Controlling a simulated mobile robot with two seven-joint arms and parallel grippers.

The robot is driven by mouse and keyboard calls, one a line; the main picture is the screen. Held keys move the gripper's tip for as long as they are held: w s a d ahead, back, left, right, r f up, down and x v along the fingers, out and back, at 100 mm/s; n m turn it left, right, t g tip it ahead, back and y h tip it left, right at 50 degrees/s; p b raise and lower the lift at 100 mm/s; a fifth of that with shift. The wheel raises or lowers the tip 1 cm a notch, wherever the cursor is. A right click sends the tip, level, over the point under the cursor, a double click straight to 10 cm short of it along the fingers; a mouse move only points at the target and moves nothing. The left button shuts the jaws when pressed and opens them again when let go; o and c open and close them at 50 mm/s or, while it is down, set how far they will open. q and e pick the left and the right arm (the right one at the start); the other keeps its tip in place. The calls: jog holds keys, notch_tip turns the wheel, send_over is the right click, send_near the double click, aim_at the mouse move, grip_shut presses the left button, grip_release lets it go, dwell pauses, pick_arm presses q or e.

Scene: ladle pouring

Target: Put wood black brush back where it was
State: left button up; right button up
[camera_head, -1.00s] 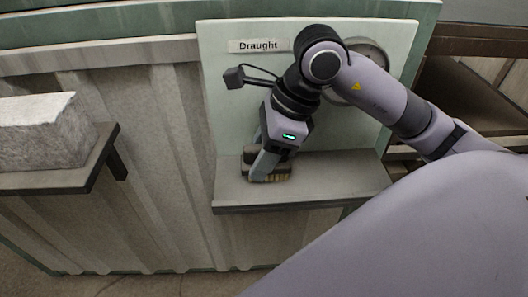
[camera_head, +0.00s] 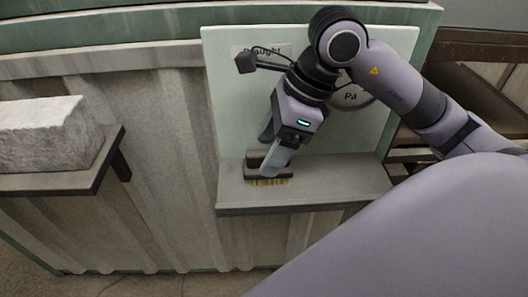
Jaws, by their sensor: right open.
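The brush (camera_head: 254,173), with a brown and dark body and pale yellowish bristles, stands bristles down on the grey shelf (camera_head: 340,182) below the pale green board. My right gripper (camera_head: 268,155) is open just above and in front of the brush, and one finger hides part of it. Whether a finger touches the brush I cannot tell. My left gripper is not in view.
A pale board (camera_head: 225,95) with a "Draught" label and a round gauge (camera_head: 351,96) rises behind the shelf. The shelf is bare to the right of the brush. A rough grey stone block (camera_head: 45,133) sits on a dark bracket shelf at left.

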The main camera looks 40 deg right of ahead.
aim_at(290, 165)
jog(key=p+v, duration=0.1)
jog(key=v, duration=0.6)
jog(key=shift+r, duration=0.15)
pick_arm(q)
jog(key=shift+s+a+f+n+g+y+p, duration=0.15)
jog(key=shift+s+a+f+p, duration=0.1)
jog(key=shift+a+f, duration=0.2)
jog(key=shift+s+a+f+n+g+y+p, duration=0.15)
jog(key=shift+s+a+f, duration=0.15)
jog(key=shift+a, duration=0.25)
pick_arm(e)
jog(key=shift+s+d+r, duration=0.2)
jog(key=shift+s+r, duration=0.05)
jog(key=shift+r, duration=0.4)
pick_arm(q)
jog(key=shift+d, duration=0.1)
pick_arm(e)
jog(key=shift+f, duration=0.1)
